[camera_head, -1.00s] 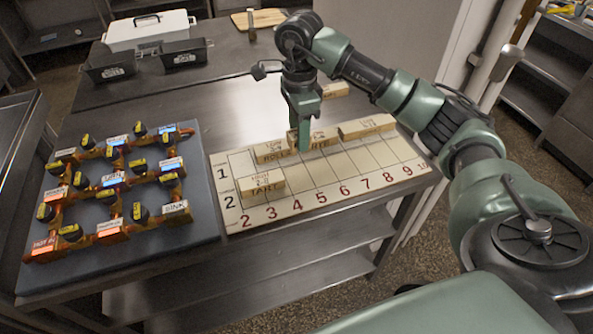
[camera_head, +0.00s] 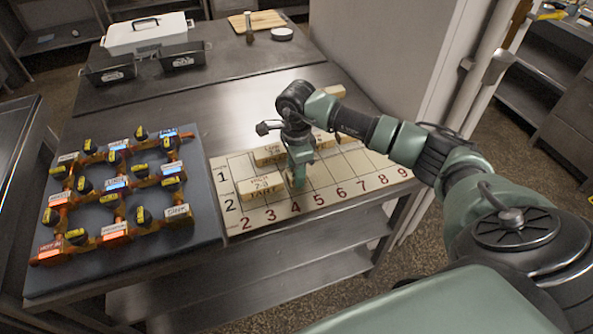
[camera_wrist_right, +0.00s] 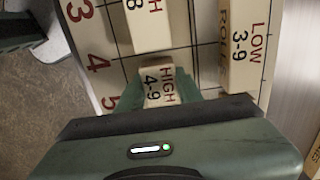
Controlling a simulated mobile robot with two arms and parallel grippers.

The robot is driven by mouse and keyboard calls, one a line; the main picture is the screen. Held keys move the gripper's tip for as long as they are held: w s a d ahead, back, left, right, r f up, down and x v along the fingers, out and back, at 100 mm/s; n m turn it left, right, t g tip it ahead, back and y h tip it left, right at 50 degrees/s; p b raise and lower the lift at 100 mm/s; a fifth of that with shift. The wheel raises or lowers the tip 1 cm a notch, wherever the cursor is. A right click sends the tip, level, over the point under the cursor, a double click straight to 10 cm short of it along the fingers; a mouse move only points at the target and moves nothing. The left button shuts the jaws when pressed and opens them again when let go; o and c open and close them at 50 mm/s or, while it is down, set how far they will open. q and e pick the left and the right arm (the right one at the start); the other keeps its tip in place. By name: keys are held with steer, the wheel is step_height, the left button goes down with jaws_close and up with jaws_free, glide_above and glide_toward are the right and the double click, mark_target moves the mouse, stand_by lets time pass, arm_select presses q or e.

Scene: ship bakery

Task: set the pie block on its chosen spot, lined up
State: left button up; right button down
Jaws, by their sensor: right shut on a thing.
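My right gripper (camera_head: 299,178) is shut on a pale wooden block, taken as the pie block, over the numbered board (camera_head: 350,186). The right wrist view shows the held block (camera_wrist_right: 158,86) between the fingers, its visible end reading "HIGH 4-9"; its name is hidden. It is by numbers 4 and 5, just right of the TART block (camera_head: 262,190) in the head view. The ROLL block (camera_head: 270,155) lies in the row behind; it also shows in the right wrist view (camera_wrist_right: 240,55). Whether the held block touches the board I cannot tell. My left gripper is out of view.
Another block (camera_head: 323,141) is partly hidden behind my right arm. A dark panel with pipes and knobs (camera_head: 205,225) lies left of the board. Black bins (camera_head: 183,60) and a white case (camera_head: 145,38) stand behind. Board squares toward 7 to 9 look clear.

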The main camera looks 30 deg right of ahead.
steer(key=shift+f, duration=0.1)
steer(key=c, duration=1.4)
jaws_free()
steer(key=o, duration=0.5)
steer(key=shift+c, duration=0.2)
step_height(320, 180, up, 12)
steer(key=b, duration=0.3)
